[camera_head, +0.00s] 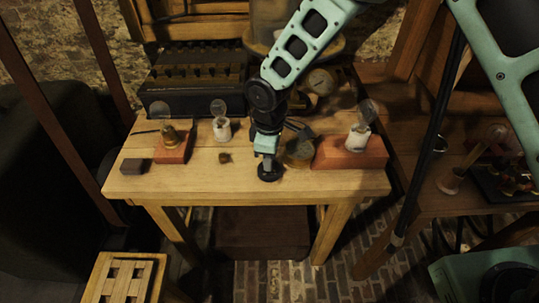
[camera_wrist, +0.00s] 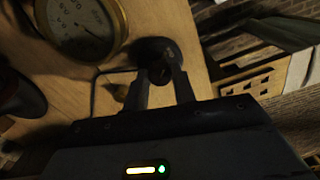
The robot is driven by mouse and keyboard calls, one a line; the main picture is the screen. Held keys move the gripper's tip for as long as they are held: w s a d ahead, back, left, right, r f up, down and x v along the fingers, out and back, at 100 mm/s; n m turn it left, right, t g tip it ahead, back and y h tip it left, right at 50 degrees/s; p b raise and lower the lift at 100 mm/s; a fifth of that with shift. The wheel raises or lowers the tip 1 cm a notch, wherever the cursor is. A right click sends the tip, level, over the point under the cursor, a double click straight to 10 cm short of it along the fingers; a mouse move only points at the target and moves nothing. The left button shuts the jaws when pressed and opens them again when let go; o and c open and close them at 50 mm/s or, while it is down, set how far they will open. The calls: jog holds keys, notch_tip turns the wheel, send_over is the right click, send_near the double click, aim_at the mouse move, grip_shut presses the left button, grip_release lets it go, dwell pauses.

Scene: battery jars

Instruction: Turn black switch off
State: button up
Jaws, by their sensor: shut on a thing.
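The black switch (camera_head: 269,174) stands near the front edge of the wooden table, a little right of its middle in the head view. In the wrist view its round dark base (camera_wrist: 152,47) lies just beyond my fingertips. My gripper (camera_head: 267,158) points down onto the switch. In the wrist view the two fingers of my gripper (camera_wrist: 162,77) are closed around a small dark part at the top of the switch. The fingers hide much of that part, and I cannot tell which way the switch is set.
A brass gauge (camera_head: 299,153) lies just right of my gripper; it also shows in the wrist view (camera_wrist: 80,22). A brick block (camera_head: 350,153) with a bulb stands further right. Left are a small brass piece (camera_head: 225,158), a bulb holder (camera_head: 221,128) and another brick block (camera_head: 174,151).

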dwell(0.4)
jog(key=o, duration=1)
notch_tip(320, 180, up, 18)
jog(key=b, duration=0.1)
jog(key=shift+f, duration=0.25)
jog(key=s+d+m, duration=0.3)
jog(key=s+d, duration=0.3)
jog(key=s, duration=0.6)
jog(key=s+d+m, duration=0.4)
jog(key=s+d, duration=0.2)
jog(key=s, duration=0.5)
jog(key=shift+s+r+y, duration=0.3)
jog(key=shift+s, duration=0.05)
